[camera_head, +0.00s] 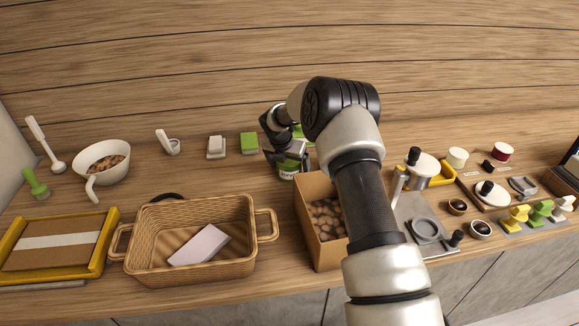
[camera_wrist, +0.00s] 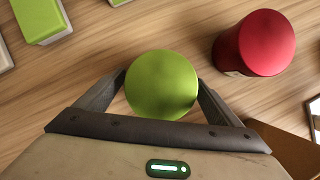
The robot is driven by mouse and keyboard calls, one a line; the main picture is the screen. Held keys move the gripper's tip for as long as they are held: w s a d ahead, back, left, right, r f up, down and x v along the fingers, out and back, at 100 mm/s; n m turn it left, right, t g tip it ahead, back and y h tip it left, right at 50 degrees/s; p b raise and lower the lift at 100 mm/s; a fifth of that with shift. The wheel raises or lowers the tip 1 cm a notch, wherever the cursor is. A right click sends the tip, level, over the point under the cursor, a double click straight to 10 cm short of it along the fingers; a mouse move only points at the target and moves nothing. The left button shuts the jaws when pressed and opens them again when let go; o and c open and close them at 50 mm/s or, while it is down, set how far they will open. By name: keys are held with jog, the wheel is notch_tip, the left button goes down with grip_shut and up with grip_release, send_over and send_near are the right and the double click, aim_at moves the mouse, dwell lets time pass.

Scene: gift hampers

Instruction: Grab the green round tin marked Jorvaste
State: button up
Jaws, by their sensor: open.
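A green round tin (camera_wrist: 161,84) stands between the open fingers of my gripper (camera_wrist: 162,95) in the wrist view, with its round top facing the camera. Small gaps seem to show between the fingers and the tin. In the head view, my gripper (camera_head: 287,158) reaches down around the green tin (camera_head: 288,174), which stands on the counter behind the cardboard box. My gripper and arm partly hide the tin there. I cannot read a name on it in either view.
A red round tin (camera_wrist: 262,45) stands right of the green one in the wrist view. A green block (camera_head: 249,143) and a white block (camera_head: 216,147) lie to the left. A cardboard box (camera_head: 318,252) and a wicker basket (camera_head: 196,277) stand in front.

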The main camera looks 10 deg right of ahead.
jog(key=shift+f, duration=0.15)
jog(key=shift+w, duration=0.1)
jog(key=c, duration=1.3)
